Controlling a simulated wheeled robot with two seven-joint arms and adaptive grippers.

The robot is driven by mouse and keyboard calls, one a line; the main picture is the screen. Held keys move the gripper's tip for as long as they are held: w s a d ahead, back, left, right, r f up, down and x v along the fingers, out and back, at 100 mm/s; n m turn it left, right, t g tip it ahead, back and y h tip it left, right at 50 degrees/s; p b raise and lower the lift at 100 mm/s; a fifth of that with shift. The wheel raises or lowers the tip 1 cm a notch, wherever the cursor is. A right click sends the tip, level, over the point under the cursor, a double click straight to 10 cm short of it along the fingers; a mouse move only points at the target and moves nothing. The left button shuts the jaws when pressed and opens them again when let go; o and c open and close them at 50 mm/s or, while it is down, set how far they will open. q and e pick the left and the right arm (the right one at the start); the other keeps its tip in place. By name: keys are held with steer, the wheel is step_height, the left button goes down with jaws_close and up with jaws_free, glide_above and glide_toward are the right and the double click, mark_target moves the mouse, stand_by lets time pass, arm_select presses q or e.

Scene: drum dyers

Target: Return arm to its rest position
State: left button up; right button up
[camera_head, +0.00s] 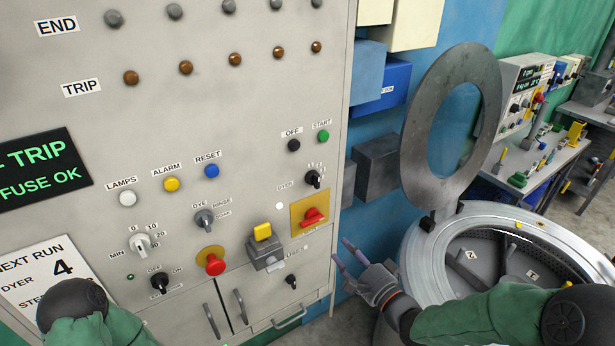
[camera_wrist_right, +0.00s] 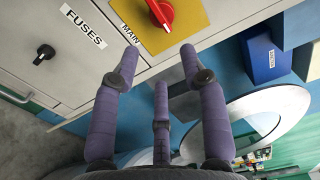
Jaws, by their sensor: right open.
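My right gripper (camera_head: 352,262) is open and empty in front of the panel's lower right edge, left of the dyer drum. In the right wrist view its purple fingers (camera_wrist_right: 160,75) are spread with nothing between them. The red main switch (camera_head: 312,217) on its yellow plate is above and left of the gripper in the head view. In the right wrist view the red switch (camera_wrist_right: 160,12) lies just beyond the fingertips, apart from them. My left arm (camera_head: 80,312) shows at the bottom left; its gripper is out of view.
The grey control panel (camera_head: 240,110) fills the left side. A drum (camera_head: 440,270) with a raised ring lid (camera_head: 415,130) stands at the right, close to my right forearm. Blue boxes (camera_head: 385,90) hang on the wall behind. A workbench (camera_head: 540,170) stands farther right.

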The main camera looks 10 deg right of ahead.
steer(key=s+a+f+n+g+h+b, duration=0.1)
steer(key=a+f+n+g+b, duration=0.15)
steer(key=f, duration=0.75)
steer(key=s+a+f+n+g+b, duration=0.1)
steer(key=f+g, duration=0.2)
steer(key=f, duration=0.6)
steer(key=s+a+f+n+g+h+b, duration=0.1)
steer(key=f+n+g+b, duration=0.15)
steer(key=f, duration=0.75)
steer(key=s+a+f+n+g+b, duration=0.2)
steer(key=s+a+f+n+g, duration=0.1)
steer(key=s+f, duration=0.5)
steer(key=s+a+f+n+g+b, duration=0.2)
steer(key=s+a+f+g, duration=0.2)
steer(key=s+f, duration=0.5)
step_height(320, 180, down, 2)
steer(key=shift+f+n+g, duration=0.1)
steer(key=shift+n+g, duration=0.3)
steer(key=shift+g, duration=0.4)
steer(key=shift+a, duration=0.1)
